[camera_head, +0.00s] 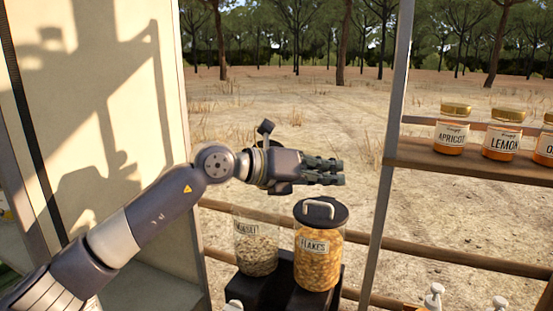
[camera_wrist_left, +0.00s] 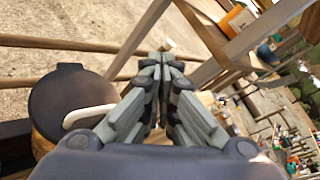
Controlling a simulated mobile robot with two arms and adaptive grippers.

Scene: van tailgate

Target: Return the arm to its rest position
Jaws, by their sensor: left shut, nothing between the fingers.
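My left arm (camera_head: 150,225) reaches in from the left in the head view. My left gripper (camera_head: 325,172) is shut and empty, level in the air above the flakes jar. In the left wrist view the two fingers (camera_wrist_left: 160,90) meet at their tips with nothing between them. My right gripper is in neither view.
A flakes jar (camera_head: 318,260) with a dark, handled lid stands on a black stand beside a muesli jar (camera_head: 256,250). The flakes lid (camera_wrist_left: 72,105) shows left of the fingers in the wrist view. Jam jars (camera_head: 501,140) line a shelf (camera_head: 440,160) at right. A post (camera_head: 385,170) stands between.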

